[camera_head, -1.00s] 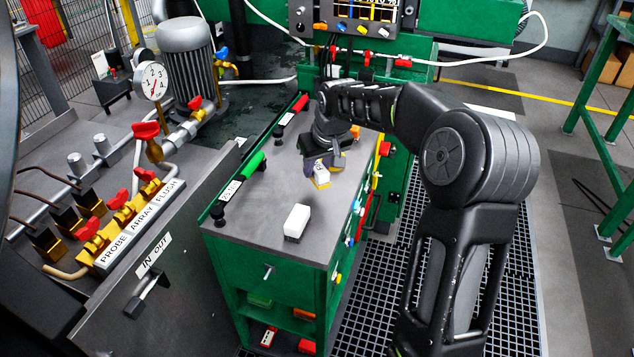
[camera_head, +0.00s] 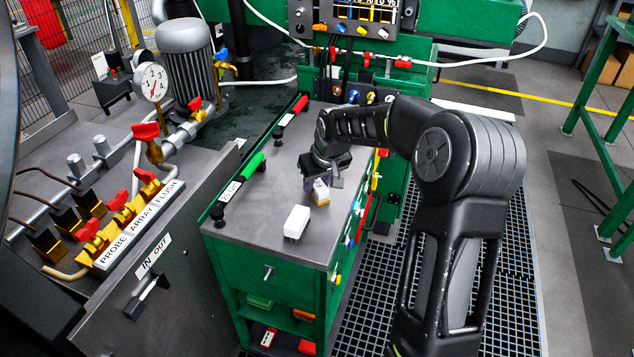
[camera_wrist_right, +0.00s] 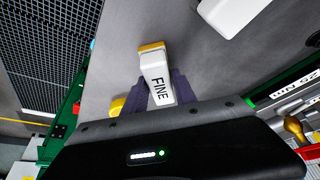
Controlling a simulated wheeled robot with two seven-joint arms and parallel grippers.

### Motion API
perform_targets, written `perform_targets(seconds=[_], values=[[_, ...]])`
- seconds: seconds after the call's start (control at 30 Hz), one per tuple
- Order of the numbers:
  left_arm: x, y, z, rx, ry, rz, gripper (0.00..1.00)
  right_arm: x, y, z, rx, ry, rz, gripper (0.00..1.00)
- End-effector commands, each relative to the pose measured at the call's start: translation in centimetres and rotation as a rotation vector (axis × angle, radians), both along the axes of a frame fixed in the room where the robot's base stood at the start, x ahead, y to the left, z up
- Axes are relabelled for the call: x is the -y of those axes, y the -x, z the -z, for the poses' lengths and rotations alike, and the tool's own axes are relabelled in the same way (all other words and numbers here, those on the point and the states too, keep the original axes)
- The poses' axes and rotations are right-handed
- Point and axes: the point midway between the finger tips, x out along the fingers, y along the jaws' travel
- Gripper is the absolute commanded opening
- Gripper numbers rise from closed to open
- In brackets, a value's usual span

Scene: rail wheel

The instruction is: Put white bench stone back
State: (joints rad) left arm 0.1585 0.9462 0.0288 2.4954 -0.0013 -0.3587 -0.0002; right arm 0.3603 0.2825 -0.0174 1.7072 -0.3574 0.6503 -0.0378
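A small white block marked FINE, with a yellow-orange end (camera_head: 320,192), is between the fingers of my right gripper (camera_head: 322,182). In the right wrist view the purple fingers (camera_wrist_right: 160,90) lie against both sides of the white FINE stone (camera_wrist_right: 159,80). The stone is over the cabinet's grey top; I cannot tell whether it touches. A larger plain white block (camera_head: 297,222) stands on the top nearer the front and also shows in the right wrist view (camera_wrist_right: 230,12). My left gripper is out of view.
The green cabinet (camera_head: 262,277) has a green-handled tool (camera_head: 250,166) and a red-handled one (camera_head: 299,104) along its left edge. Colored items hang on its right side. A valve bench with a gauge (camera_head: 151,83) is at left. The grey top between the tools and gripper is clear.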

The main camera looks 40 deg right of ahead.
Motion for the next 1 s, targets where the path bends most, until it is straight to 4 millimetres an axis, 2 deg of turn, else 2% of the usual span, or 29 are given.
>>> perform_targets(seconds=[0.03, 0.23, 0.57, 0.77, 1.0], values=[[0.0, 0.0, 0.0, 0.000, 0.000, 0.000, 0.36, 0.0, 0.0, 0.0, 0.000, 0.000, 0.000, 0.38], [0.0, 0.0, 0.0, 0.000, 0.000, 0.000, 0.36, 0.0, 0.0, 0.0, 0.000, 0.000, 0.000, 0.53], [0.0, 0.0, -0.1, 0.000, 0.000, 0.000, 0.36, 0.0, 0.1, -0.4, 0.001, 0.000, 0.000, 0.53], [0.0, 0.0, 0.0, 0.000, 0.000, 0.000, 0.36, -0.1, 0.9, -2.5, 0.004, 0.002, 0.000, 0.53], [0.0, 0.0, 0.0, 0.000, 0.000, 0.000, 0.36, -0.5, 2.7, -7.1, 0.005, 0.001, 0.001, 0.53]])
